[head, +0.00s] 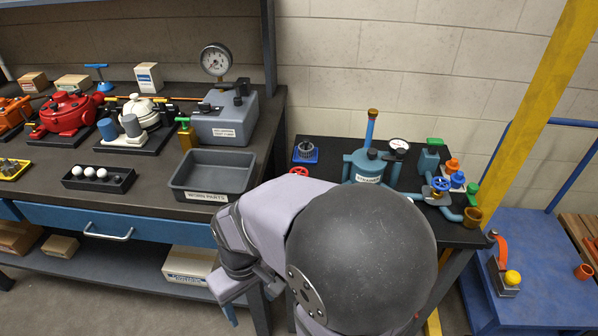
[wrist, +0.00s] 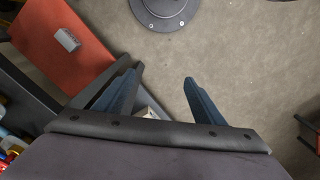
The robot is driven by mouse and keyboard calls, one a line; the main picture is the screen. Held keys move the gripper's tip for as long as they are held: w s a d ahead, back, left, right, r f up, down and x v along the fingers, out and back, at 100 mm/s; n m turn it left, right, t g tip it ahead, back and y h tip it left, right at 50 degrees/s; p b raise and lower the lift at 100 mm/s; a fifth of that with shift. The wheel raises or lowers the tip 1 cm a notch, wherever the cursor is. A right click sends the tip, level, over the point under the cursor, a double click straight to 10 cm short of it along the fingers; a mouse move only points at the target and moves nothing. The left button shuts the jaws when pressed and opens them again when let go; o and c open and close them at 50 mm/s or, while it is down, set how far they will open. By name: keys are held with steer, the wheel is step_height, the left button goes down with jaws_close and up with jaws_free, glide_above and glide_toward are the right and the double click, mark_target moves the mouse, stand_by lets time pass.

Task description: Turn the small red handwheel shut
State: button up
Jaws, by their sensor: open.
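The small red handwheel (head: 299,171) shows in the head view at the left of the right-hand bench, just above my arm. My arm covers what lies below it, so its mount is hidden. My gripper (wrist: 160,80) is open and empty in the wrist view, its two blue fingers apart over the concrete floor. In the head view only a bit of a blue finger shows low, in front of the left bench, well below and left of the handwheel. I cannot make out the handwheel in the wrist view.
A teal strainer pot (head: 368,167) and a blue handwheel (head: 440,184) stand on the right bench. A grey worn-parts bin (head: 213,172) sits on the left bench's edge. In the wrist view, an orange-red surface (wrist: 62,50) bears a grey block (wrist: 67,39).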

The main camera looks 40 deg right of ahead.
steer(key=w+d+r+n+y+p, duration=0.1)
steer(key=w+d+r+y+p, duration=0.15)
steer(key=w+d, duration=0.5)
steer(key=n+t+y, duration=0.2)
steer(key=n+t, duration=0.3)
steer(key=t, duration=0.3)
glide_toward(299, 172)
steer(key=w+f, duration=0.2)
steer(key=shift+s+a+p+x, duration=0.15)
steer(key=shift+p+x, duration=0.35)
steer(key=shift+x, duration=0.75)
steer(key=shift+a+p+x, duration=0.15)
steer(key=shift+p+x, duration=0.4)
steer(key=shift+x, duration=0.7)
steer(key=shift+s+a+p+x, duration=0.15)
steer(key=shift+p+x, duration=0.35)
steer(key=shift+x, duration=0.7)
steer(key=shift+w, duration=0.1)
steer(key=c, duration=1.1)
